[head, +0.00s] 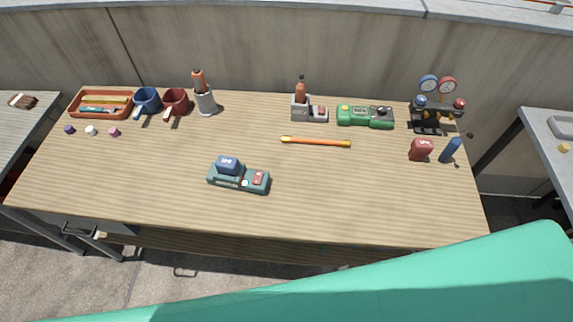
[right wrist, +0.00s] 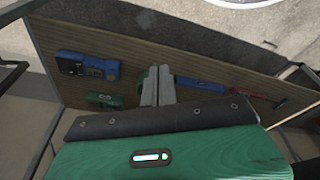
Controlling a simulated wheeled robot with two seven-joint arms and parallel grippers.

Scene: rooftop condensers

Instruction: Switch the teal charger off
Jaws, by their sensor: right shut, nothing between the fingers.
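The teal charger (head: 227,183) sits on the front middle of the wooden table, with a blue battery (head: 227,165) seated on its left part. A red switch (head: 258,178) is on its right part, and a small pale light (head: 245,183) glows near its front edge. Which way the switch is tipped is too small to tell. My right gripper (right wrist: 157,82) shows in the right wrist view, shut and empty, apart from the things on the table. The charger cannot be surely told in that view. My left gripper is out of view.
A yellow-orange stick (head: 315,142) lies behind the charger. A green device (head: 365,115), a grey holder (head: 301,108) and a gauge stand (head: 428,125) are at the back right. Mugs (head: 147,99) and an orange tray (head: 100,115) are at the back left. The table around the charger is clear.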

